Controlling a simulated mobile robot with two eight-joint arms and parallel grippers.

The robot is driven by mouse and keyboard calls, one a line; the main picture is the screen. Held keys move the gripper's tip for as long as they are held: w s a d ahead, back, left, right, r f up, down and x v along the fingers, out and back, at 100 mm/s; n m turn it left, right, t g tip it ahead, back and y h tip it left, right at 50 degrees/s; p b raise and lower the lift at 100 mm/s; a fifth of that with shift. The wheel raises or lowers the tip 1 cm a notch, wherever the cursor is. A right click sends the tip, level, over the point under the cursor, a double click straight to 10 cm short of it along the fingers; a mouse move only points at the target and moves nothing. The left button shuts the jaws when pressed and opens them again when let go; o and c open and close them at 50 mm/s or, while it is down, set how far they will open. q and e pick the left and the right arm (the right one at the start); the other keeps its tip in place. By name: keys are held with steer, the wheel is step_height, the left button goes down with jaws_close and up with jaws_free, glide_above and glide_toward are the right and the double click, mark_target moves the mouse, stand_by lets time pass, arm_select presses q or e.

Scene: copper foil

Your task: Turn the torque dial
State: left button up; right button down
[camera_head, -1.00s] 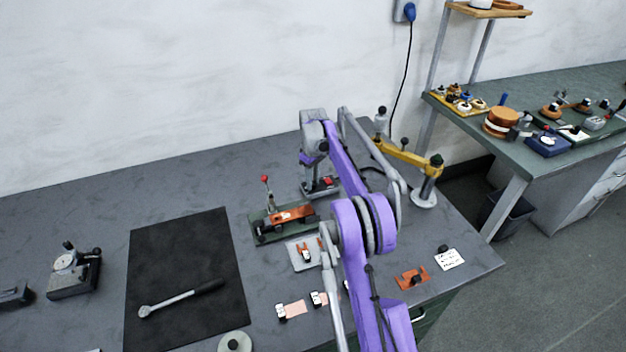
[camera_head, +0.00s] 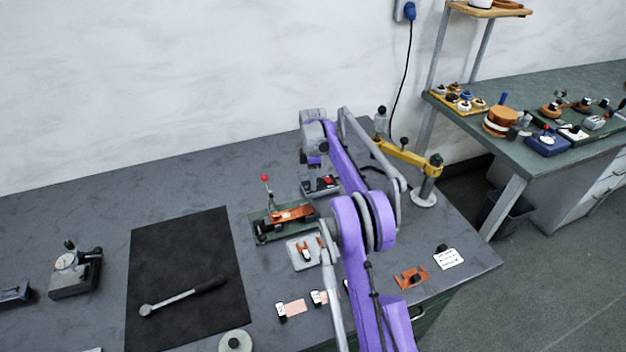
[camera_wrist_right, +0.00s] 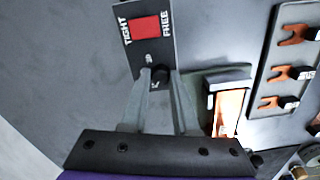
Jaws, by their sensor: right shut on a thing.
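The torque dial's plate (camera_wrist_right: 150,32) shows in the right wrist view, with a red square between the words TIGHT and FREE. Its small black knob (camera_wrist_right: 160,77) sits below the red square, between my fingertips. My right gripper (camera_wrist_right: 160,80) is shut on the knob, one finger on each side. In the head view the dial unit (camera_head: 329,182) stands at the back of the grey bench, partly hidden by my right gripper (camera_head: 318,172) and arm. My left gripper is not in view.
A green fixture with a copper strip (camera_head: 292,214) and a red-tipped lever stands close left of the dial. A tray of copper forks (camera_head: 305,254) lies in front. A yellow arm on a post (camera_head: 409,156) stands to the right. A black mat (camera_head: 185,260) holds a wrench.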

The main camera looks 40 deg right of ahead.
steer(key=shift+n, duration=0.6)
steer(key=c, duration=0.7)
jaws_free()
steer(key=shift+r, duration=0.15)
step_height(320, 180, up, 11)
steer(key=shift+f+p, duration=0.2)
steer(key=shift+p, duration=0.3)
steer(key=shift+a, duration=0.1)
